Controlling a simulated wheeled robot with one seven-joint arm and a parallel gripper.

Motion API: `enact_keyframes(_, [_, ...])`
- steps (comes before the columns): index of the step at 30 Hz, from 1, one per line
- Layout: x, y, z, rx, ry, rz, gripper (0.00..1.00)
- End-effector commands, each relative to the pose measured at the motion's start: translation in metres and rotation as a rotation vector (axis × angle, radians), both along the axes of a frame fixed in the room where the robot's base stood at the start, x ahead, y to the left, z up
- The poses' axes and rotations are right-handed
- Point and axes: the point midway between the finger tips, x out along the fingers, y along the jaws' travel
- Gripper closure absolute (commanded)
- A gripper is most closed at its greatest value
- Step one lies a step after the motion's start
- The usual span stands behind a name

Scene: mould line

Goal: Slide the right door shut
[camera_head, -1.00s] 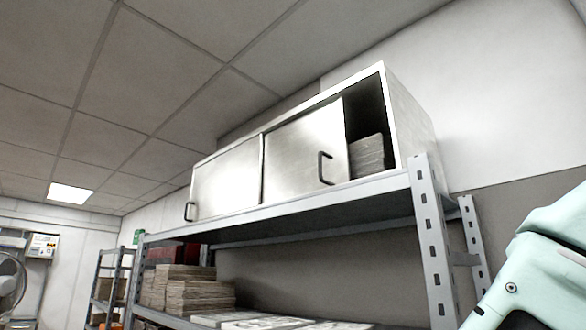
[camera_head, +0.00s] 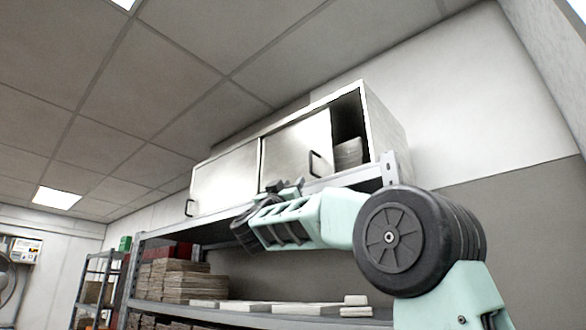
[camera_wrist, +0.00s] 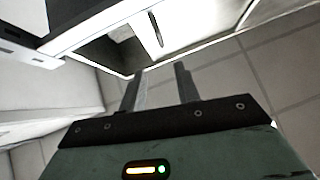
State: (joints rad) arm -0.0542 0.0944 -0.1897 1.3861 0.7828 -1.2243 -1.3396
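A metal cabinet with two sliding doors stands on the top shelf. Its right door (camera_head: 287,150) is partly open, leaving a dark gap at the cabinet's right end. The door's dark handle (camera_head: 315,164) is near its right edge; the handle (camera_wrist: 155,29) and gap also show in the wrist view. The left door (camera_head: 225,182) covers the left side. My gripper (camera_head: 287,186) is below and left of the right door's handle in the head view, apparently in front of the shelf edge. In the wrist view my gripper (camera_wrist: 160,70) has its two fingers apart with nothing between them.
Grey stacked blocks (camera_head: 349,153) sit inside the open gap. The shelf rack's upright (camera_head: 390,168) stands right of the cabinet. Brown stacks (camera_head: 180,279) and pale slabs (camera_head: 265,306) lie on the lower shelf, below my arm.

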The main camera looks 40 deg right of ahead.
Motion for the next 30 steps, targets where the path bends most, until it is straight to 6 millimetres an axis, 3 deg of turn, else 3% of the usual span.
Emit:
enact_keyframes(21, [0.024, -0.085, 0.096, -0.002, 0.002, -0.001, 0.68])
enact_keyframes(30, [0.031, -0.111, 0.119, 0.000, 0.001, 0.003, 0.68])
